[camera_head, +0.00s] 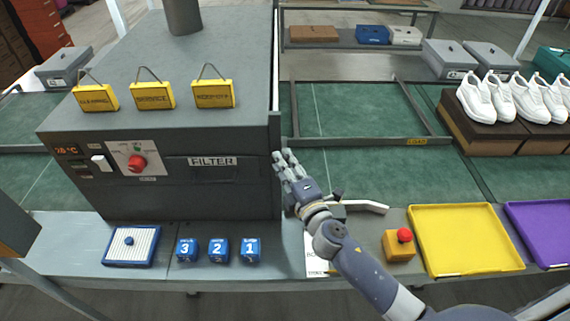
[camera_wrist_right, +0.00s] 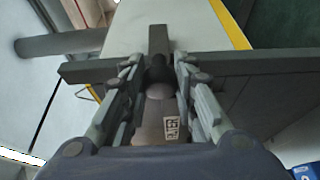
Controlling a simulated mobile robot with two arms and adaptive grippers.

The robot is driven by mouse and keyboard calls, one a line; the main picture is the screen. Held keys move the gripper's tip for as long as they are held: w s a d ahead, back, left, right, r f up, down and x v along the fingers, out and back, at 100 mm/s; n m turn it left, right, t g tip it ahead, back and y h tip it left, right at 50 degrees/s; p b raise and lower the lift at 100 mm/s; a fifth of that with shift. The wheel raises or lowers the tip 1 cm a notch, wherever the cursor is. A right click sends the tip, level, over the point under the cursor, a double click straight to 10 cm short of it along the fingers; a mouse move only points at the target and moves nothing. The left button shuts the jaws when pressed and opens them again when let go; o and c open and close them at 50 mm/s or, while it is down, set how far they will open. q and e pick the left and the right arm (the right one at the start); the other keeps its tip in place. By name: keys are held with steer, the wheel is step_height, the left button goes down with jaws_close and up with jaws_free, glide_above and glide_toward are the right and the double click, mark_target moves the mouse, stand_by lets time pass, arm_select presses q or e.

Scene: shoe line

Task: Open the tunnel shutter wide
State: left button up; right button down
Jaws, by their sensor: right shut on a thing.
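The tunnel (camera_head: 180,50) is a large dark grey box at the left of the head view. A thin upright grey edge (camera_head: 276,60) at its right end looks like the shutter, seen almost edge-on, so I cannot tell how far open it is. My right gripper (camera_head: 283,163) is at this right end, low down. In the right wrist view, its fingers (camera_wrist_right: 158,66) are shut on a dark knob-like handle (camera_wrist_right: 157,74) by a dark bar (camera_wrist_right: 95,70). In the head view the hand hides the handle. My left gripper is out of view.
Blue numbered blocks (camera_head: 218,250) stand in front. To the right are a red button (camera_head: 404,235), a yellow tray (camera_head: 465,240) and white shoes (camera_head: 510,98). The green belt (camera_head: 350,110) between is bare.

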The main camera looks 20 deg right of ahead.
steer(key=c, duration=1.3)
jaws_free()
steer(key=s, duration=0.4)
steer(key=s+d, duration=0.1)
steer(key=s, duration=0.7)
steer(key=shift+d, duration=0.25)
steer(key=shift+w, duration=0.1)
